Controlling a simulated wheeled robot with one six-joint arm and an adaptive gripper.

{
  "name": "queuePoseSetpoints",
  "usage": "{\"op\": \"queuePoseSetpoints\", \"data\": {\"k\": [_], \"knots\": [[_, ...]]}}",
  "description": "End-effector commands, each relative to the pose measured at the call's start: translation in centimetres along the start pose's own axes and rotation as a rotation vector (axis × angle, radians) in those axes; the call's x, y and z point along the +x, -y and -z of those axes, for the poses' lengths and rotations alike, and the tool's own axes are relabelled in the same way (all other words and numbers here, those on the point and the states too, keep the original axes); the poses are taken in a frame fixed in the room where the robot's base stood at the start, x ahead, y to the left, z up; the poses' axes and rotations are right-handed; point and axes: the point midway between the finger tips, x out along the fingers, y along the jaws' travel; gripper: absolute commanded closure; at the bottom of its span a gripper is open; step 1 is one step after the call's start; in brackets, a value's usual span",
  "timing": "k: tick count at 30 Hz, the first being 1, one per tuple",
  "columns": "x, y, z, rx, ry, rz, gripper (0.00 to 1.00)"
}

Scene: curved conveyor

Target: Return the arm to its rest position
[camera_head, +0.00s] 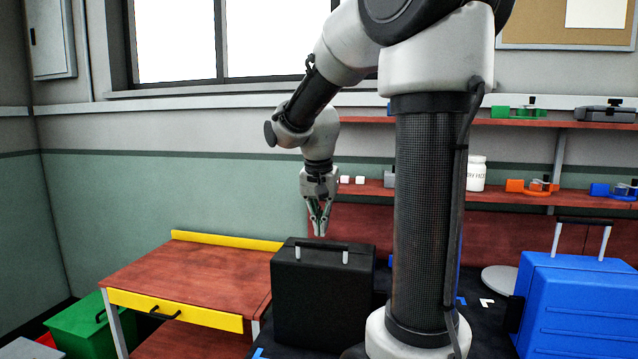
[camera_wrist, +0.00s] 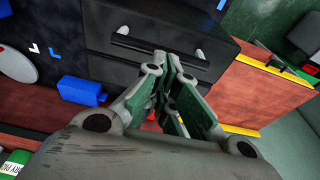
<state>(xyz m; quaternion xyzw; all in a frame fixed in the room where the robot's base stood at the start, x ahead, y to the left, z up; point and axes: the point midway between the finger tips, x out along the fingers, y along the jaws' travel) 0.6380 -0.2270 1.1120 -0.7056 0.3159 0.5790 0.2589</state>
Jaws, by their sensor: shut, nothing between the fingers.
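My arm rises in the middle of the head view and bends over to the left, with the wrist hanging down. My gripper (camera_head: 320,232) points downward, just above and behind the top of a black case (camera_head: 322,300) with a handle. In the wrist view my gripper (camera_wrist: 172,60) has its fingertips together with nothing between them. The black case also shows beyond the fingertips in the wrist view (camera_wrist: 110,20), with its handle near the tips. I cannot tell the exact gap between the tips and the case.
A red-brown workbench (camera_head: 190,275) with yellow edges stands at left, a green bin (camera_head: 85,330) beside it. A blue case (camera_head: 575,310) stands at right. Shelves (camera_head: 375,188) with clamps and a white jar (camera_head: 477,173) line the back wall. A blue block (camera_wrist: 82,91) lies near the black case.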

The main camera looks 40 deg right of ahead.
Motion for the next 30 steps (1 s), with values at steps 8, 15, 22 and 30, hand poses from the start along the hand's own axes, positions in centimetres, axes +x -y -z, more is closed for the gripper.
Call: {"op": "queuePoseSetpoints", "data": {"k": [8, 15, 22, 30], "knots": [[-6.9, 0.1, 0.5, 0.000, -0.007, 0.006, 1.00], [-10.4, 0.1, 0.5, 0.000, -0.006, 0.005, 1.00], [-11.0, 0.1, 0.4, -0.001, -0.004, 0.003, 1.00], [-9.5, 0.5, 0.0, -0.217, -0.004, 0.024, 1.00]]}}
